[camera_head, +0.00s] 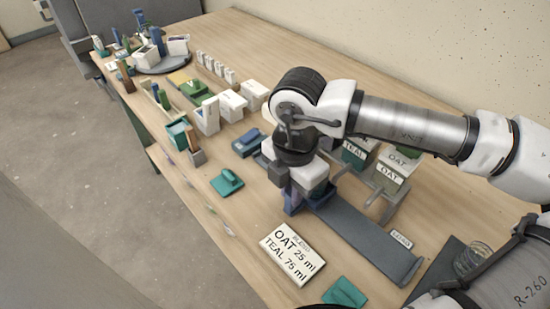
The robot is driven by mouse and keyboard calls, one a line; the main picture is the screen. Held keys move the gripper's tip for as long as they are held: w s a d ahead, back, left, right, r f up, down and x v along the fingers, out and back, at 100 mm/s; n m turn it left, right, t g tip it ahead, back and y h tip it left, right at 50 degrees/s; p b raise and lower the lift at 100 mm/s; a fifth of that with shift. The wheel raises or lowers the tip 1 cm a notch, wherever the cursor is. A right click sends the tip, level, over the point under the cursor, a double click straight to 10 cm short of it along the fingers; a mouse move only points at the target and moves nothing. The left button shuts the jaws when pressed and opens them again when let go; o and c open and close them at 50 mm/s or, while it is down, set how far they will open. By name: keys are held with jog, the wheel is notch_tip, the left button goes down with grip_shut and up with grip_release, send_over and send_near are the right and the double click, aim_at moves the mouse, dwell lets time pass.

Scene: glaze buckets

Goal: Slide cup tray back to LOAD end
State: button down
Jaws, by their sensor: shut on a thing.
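A long dark grey slide track (362,235) runs from under my gripper toward the lower right. A small white label (402,240) sits by its lower right end, its text too small to read surely. The blue cup tray (293,203) is at the track's upper left end, with a pale cup (318,186) on it, partly hidden. My gripper (292,186) points down at the tray and is shut on it; the fingertips are mostly hidden by the wrist. Glaze buckets labelled TEAL (354,155) and OAT (389,172) stand behind the track.
A card (292,253) reading OAT 25 ml, TEAL 75 ml lies in front of the track. A glass jar (474,260) stands at right.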

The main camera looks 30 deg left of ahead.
jog(key=shift+s+d+b, duration=0.2)
jog(key=shift+s+d, duration=0.2)
jog(key=shift+d, duration=0.75)
jog(key=shift+s+d+b, duration=0.15)
jog(key=shift+s+d, duration=0.2)
jog(key=shift+d, duration=0.8)
jog(key=shift+s+d+b, duration=0.2)
jog(key=shift+s+d, duration=0.2)
jog(key=shift+d, duration=0.75)
jog(key=shift+s+d+f+b, duration=0.2)
jog(key=shift+d+b, duration=0.2)
jog(key=shift+d, duration=0.15)
jog(key=shift+s+d+r+b, duration=0.15)
jog(key=shift+d+b, duration=0.1)
jog(key=shift+d, duration=0.2)
jog(key=shift+s+d+r+b, duration=0.1)
jog(key=shift+s+d+b, duration=0.1)
jog(key=shift+d, duration=0.2)
